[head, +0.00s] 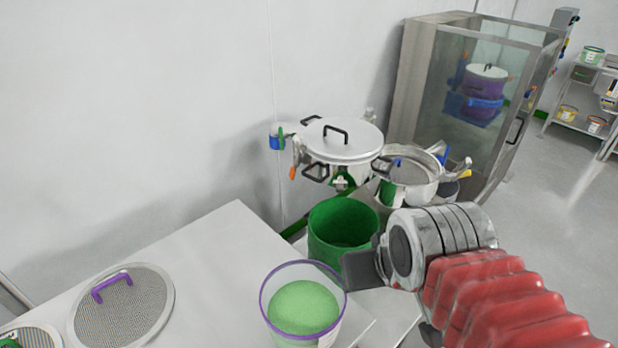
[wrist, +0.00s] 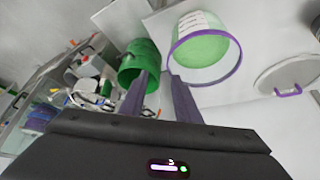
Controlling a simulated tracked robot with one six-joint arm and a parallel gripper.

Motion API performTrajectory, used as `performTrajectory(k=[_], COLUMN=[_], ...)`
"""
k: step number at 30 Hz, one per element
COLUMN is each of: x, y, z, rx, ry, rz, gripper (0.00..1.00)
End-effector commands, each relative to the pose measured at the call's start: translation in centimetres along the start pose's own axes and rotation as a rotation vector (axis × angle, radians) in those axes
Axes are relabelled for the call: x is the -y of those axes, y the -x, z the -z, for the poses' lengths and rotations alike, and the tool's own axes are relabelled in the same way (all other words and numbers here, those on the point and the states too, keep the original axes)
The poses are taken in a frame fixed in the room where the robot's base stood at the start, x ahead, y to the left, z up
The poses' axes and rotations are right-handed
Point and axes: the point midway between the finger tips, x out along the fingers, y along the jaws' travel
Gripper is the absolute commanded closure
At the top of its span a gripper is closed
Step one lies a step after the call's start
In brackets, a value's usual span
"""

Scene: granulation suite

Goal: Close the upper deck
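A steel sifter with a round lid (head: 343,142) and black handle stands against the wall in the head view. A round, open steel deck ring (head: 408,168) with clamps sits to its right, apparently swung out from under the lid. I cannot tell for certain which part is the upper deck. The sifter shows small and partly cut up by clutter in the wrist view (wrist: 88,72). My gripper (head: 362,268) is in front of the sifter, beside the green bucket. In the wrist view its two fingers (wrist: 156,76) are apart with nothing between them.
A green bucket (head: 342,232) and a purple-rimmed container of green powder (head: 303,308) stand close to my gripper. A mesh screen with a purple handle (head: 122,305) lies on the white table (head: 215,250). A glass-sided cabinet (head: 425,75) stands behind the sifter at right.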

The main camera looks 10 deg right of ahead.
Motion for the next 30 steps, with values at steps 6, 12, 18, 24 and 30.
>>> performTrajectory(k=[6,12,18,24,30], x=[-0.2,-0.8,-2.7,-4.5,-6.0], y=[-0.1,-1.1,-3.0,-5.2,-7.5], z=[0.4,2.9,7.5,12.0,16.3], rx=[-0.005,-0.042,-0.112,-0.183,-0.251], ry=[0.005,0.047,0.127,0.223,0.324], rz=[-0.005,-0.037,-0.095,-0.151,-0.196], gripper=[0.71,0.71,0.71,0.71,0.71])
